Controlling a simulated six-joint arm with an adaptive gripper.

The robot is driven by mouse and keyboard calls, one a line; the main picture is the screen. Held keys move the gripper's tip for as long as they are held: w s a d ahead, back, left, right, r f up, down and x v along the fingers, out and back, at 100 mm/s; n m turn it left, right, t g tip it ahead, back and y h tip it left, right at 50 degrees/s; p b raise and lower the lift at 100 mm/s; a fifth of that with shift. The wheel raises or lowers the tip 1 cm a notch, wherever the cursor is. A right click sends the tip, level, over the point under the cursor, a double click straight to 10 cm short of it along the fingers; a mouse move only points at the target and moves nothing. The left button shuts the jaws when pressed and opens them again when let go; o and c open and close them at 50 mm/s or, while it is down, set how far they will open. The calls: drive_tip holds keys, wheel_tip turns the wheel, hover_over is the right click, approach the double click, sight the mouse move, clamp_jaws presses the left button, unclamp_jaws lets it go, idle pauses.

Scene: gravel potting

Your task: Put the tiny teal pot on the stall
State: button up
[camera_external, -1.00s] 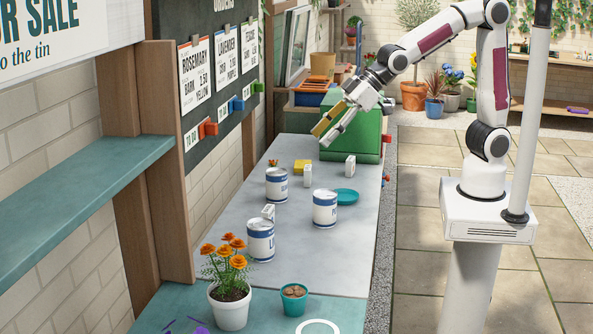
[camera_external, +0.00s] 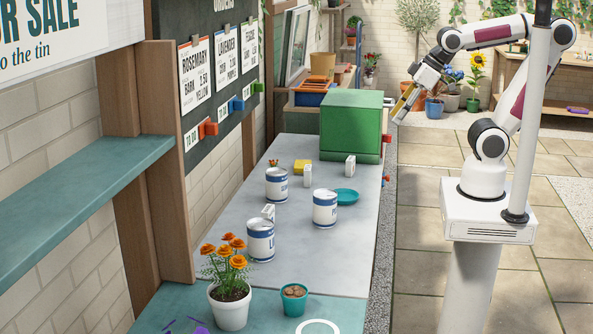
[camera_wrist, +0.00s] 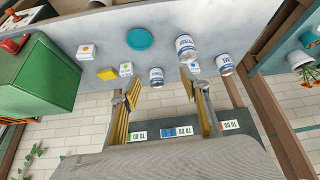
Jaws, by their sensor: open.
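The tiny teal pot (camera_external: 294,298) stands upright on the teal front part of the counter (camera_external: 259,310), with brown contents showing inside. It also shows at the right edge of the wrist view (camera_wrist: 308,38). My gripper (camera_external: 405,105) is far from it, in the air at the back, just right of the green box. In the wrist view my gripper (camera_wrist: 157,95) is open, its yellow-padded fingers spread with nothing between them. A teal shelf (camera_external: 70,210) runs along the left wall.
A potted orange-flowered plant (camera_external: 229,300) stands left of the teal pot. Several blue-and-white tins, including one (camera_external: 261,242), a teal saucer (camera_external: 345,197), a yellow block (camera_external: 302,166) and small white blocks occupy the grey counter. The green box (camera_external: 350,128) stands at its far end.

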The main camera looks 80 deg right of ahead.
drive_tip(key=s+d+f+m, duration=0.1)
drive_tip(key=s+d, duration=0.1)
drive_tip(key=s, duration=0.4)
drive_tip(key=shift+s+d+f+g, duration=0.2)
drive_tip(key=shift+d+f+g, duration=0.05)
drive_tip(key=shift+f+g, duration=0.15)
